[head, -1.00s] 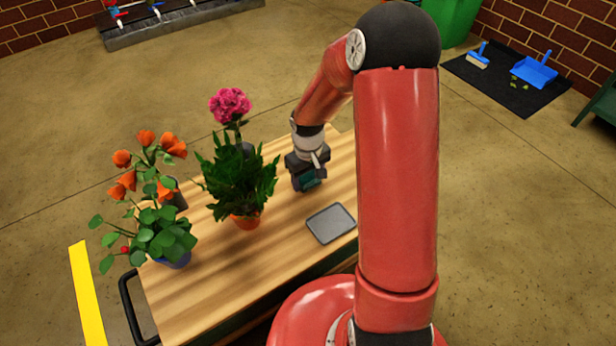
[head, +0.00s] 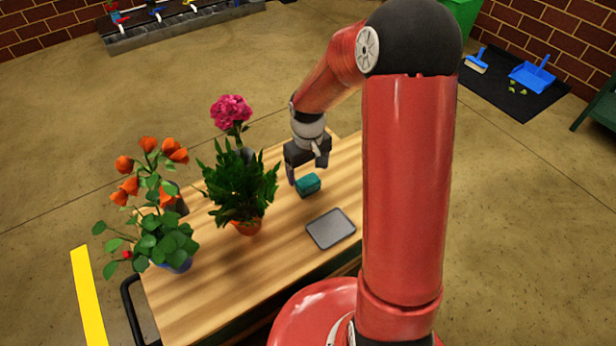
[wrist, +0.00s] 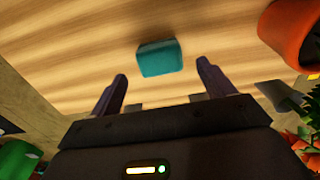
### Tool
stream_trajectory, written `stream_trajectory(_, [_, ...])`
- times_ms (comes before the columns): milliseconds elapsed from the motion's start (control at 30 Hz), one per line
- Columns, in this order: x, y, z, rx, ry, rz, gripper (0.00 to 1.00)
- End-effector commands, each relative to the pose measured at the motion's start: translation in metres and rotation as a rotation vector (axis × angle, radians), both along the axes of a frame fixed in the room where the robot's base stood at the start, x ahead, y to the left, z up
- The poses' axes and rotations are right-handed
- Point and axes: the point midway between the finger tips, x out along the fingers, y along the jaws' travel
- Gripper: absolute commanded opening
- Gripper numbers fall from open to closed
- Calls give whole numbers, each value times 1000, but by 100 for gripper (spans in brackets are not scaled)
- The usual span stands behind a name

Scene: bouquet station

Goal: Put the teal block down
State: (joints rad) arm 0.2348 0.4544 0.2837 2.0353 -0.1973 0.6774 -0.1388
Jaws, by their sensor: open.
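The teal block (head: 308,185) rests on the wooden table (head: 290,245), behind the grey square plate and to the right of the leafy potted plant. My gripper (head: 308,174) is open and empty just above and behind the block. In the wrist view the teal block (wrist: 160,58) lies on the wood beyond the fingertips, and my gripper (wrist: 160,80) has its two fingers wide apart, with a gap between them and the block.
A grey square plate (head: 331,229) lies in front of the block. A leafy plant in an orange pot (head: 247,227) stands close on the left, with a pink flower (head: 231,111) behind it. Orange flowers (head: 130,186) and a blue pot (head: 177,262) are further left.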

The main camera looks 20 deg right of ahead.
Motion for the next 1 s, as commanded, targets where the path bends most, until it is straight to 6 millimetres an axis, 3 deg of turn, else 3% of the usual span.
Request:
stream_trajectory(100, [1,0,29,-1,-4,-2,81])
stream_trajectory(400, [-1,0,62,-4,-5,-3,81])
stream_trajectory(567, [-18,-1,99,-32,-60,-28,81])
stream_trajectory(800, [-88,-2,182,-63,-223,-133,81])
stream_trajectory(1000, [-156,-2,223,-21,-361,-227,81])
